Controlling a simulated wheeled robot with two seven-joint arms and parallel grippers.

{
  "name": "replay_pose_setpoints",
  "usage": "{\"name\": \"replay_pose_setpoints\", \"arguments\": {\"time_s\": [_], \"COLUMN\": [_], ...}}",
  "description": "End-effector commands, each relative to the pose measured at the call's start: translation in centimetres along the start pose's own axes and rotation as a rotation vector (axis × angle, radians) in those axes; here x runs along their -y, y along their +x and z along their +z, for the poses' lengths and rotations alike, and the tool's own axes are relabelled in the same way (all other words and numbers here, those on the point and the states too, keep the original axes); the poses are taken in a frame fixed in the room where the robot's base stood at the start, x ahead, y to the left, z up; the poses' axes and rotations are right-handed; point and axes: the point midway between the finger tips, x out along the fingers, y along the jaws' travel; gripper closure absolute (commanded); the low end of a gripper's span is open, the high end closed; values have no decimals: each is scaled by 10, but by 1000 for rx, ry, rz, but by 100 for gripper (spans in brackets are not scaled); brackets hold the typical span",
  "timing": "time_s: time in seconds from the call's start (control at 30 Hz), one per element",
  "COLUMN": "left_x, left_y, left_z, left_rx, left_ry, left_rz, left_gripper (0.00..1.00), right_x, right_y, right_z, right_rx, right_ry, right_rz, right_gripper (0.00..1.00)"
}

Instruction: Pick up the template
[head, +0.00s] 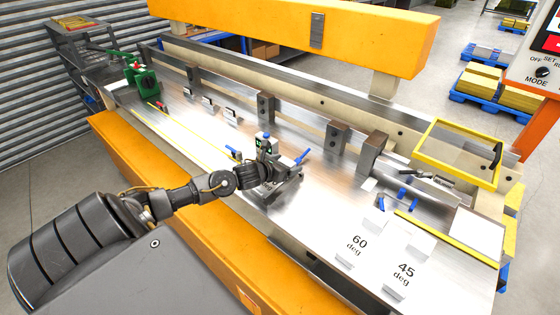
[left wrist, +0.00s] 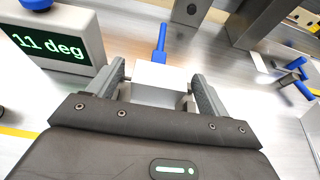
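Two pale angle templates lie on the machine's metal table at the lower right of the head view, one marked 60 deg (head: 359,243) and one marked 45 deg (head: 405,272). My left gripper (head: 272,180) is low over the middle of the table, apart from both. In the left wrist view, the fingers of my left gripper (left wrist: 160,84) stand apart on either side of a pale block (left wrist: 160,76) with a blue handle (left wrist: 160,42). A narrow gap shows at the left finger; firm contact is not visible. My right gripper is out of view.
A display box reading 11 deg (left wrist: 52,44) stands close to my left gripper. Dark blocks (head: 265,108) line the rear bar. A yellow frame (head: 455,155) stands at the right, and a green device (head: 142,80) at the far left. A yellow beam (head: 300,30) spans overhead.

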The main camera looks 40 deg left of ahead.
Motion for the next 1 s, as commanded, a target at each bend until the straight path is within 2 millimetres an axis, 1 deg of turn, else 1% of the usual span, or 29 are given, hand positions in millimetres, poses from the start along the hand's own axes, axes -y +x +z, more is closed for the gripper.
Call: {"name": "replay_pose_setpoints", "arguments": {"time_s": [0.03, 0.07, 0.4, 0.67, 0.77, 0.87, 0.97, 1.0], "left_x": [0, 0, 0, 0, -1, -1, -2, -1], "left_y": [0, 0, 0, -1, -2, -5, -12, -19], "left_z": [0, 0, 0, 2, 6, 14, 29, 32], "left_rx": [0, 0, 0, 2, 3, 5, 7, 3], "left_ry": [0, 0, 0, 0, -1, 1, 3, 6], "left_rz": [0, 0, 0, 1, 1, 0, 1, 1], "left_gripper": [28, 32, 76, 76, 76, 76, 76, 76], "right_x": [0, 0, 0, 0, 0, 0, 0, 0], "right_y": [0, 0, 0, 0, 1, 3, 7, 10], "right_z": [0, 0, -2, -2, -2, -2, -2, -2], "right_rx": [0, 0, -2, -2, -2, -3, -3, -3], "right_ry": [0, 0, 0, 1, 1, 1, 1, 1], "right_rz": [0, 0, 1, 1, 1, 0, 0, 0], "right_gripper": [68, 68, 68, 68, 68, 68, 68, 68]}}
